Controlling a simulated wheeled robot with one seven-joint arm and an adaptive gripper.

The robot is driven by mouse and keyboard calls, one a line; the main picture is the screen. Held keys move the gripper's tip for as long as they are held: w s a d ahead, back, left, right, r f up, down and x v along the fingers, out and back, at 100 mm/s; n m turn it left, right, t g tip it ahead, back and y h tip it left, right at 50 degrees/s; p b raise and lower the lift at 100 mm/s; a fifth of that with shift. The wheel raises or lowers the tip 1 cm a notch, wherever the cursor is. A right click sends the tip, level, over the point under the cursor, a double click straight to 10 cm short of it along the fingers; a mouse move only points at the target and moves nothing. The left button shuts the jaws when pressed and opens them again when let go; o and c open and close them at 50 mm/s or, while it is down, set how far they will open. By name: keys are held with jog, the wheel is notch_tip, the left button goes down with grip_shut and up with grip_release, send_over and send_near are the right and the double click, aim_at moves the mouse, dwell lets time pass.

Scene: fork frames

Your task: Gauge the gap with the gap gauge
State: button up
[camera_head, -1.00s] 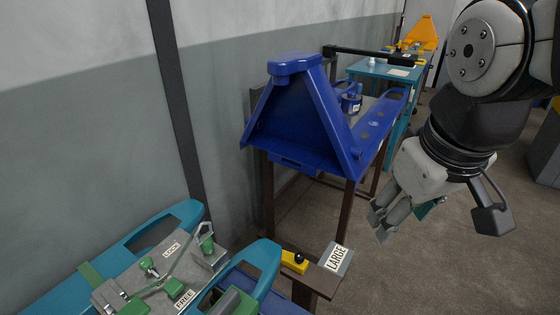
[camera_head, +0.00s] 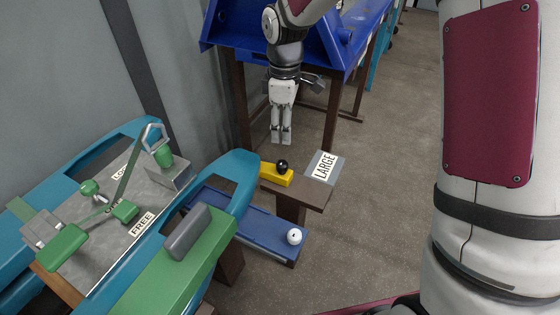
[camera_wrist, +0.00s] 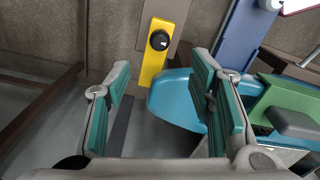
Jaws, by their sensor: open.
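A yellow block with a black ball knob (camera_head: 277,174) lies on a narrow brown shelf (camera_head: 312,195); it looks like the gap gauge, though I cannot be sure. It also shows in the wrist view (camera_wrist: 163,42), beyond and between my fingers. My gripper (camera_head: 281,140) points down, open and empty, above and behind the block in the head view, apart from it. Its teal finger pads stand wide apart in the wrist view. A grey plate labelled LARGE (camera_head: 324,167) is at the shelf's right end. Which gap is meant I cannot tell.
At left is a teal-framed fixture (camera_head: 232,177) with green clamps, a FREE label (camera_head: 141,223) and a partly hidden second label. A blue rail (camera_head: 262,224) with a white knob (camera_head: 294,236) lies below the shelf. A blue stand (camera_head: 345,38) is behind my gripper. Floor at right is open.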

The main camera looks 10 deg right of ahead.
aim_at(283, 162)
notch_tip(283, 162, down, 14)
jog(key=b, duration=0.4)
jog(key=shift+a+f+b, duration=0.1)
jog(key=shift+b, duration=0.3)
jog(key=shift+c, duration=0.3)
